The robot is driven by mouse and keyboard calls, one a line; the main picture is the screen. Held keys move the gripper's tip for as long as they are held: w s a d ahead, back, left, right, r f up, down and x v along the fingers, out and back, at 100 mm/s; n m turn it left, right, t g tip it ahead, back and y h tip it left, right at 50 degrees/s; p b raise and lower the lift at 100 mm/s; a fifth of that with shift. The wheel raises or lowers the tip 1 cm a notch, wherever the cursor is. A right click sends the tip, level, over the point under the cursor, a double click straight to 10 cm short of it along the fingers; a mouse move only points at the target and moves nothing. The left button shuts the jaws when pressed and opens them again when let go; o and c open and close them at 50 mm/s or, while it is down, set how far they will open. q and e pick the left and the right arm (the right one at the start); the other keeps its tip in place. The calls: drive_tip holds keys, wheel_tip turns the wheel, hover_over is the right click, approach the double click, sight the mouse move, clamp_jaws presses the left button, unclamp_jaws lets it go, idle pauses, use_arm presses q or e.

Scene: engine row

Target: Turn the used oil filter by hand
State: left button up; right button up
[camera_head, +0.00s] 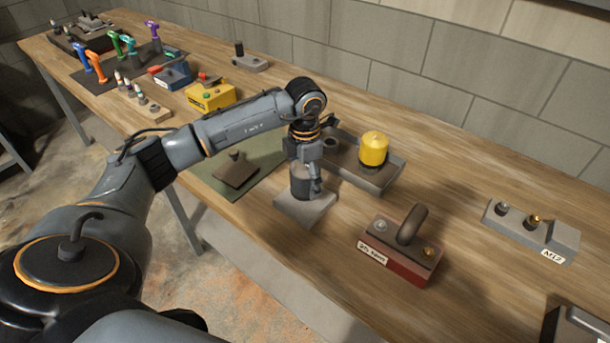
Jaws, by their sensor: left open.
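The used oil filter (299,186) appears to be the dark grey cylinder upright on a light grey square base (306,211) at mid-bench. My left gripper (310,185) points down over it from above, with a finger beside its right side. The gripper is open. It hides the filter's top and right side, and I cannot tell whether the fingers touch it. My right gripper is out of view.
A yellow filter (374,148) stands in a grey tray (382,182) just behind. A red block with a dark handle (401,258) is to the right, an M12 block (533,232) farther right. A green mat (257,158) lies left. Bare wood (460,185) separates the right-hand blocks.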

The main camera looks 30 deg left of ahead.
use_arm(q)
drive_tip(key=c, duration=1.5)
drive_tip(key=n+p, duration=0.1)
drive_tip(key=n, duration=0.3)
drive_tip(key=shift+r+n, duration=0.1)
drive_tip(key=shift+n, duration=0.2)
drive_tip(key=shift+c, duration=0.2)
drive_tip(key=n, duration=0.4)
drive_tip(key=shift+s+p, duration=0.1)
drive_tip(key=shift+p, duration=0.25)
drive_tip(key=n+p, duration=0.1)
drive_tip(key=n, duration=0.5)
drive_tip(key=shift+r+p, duration=0.1)
drive_tip(key=shift+p, duration=0.2)
drive_tip(key=n, duration=0.2)
drive_tip(key=shift+n, duration=0.3)
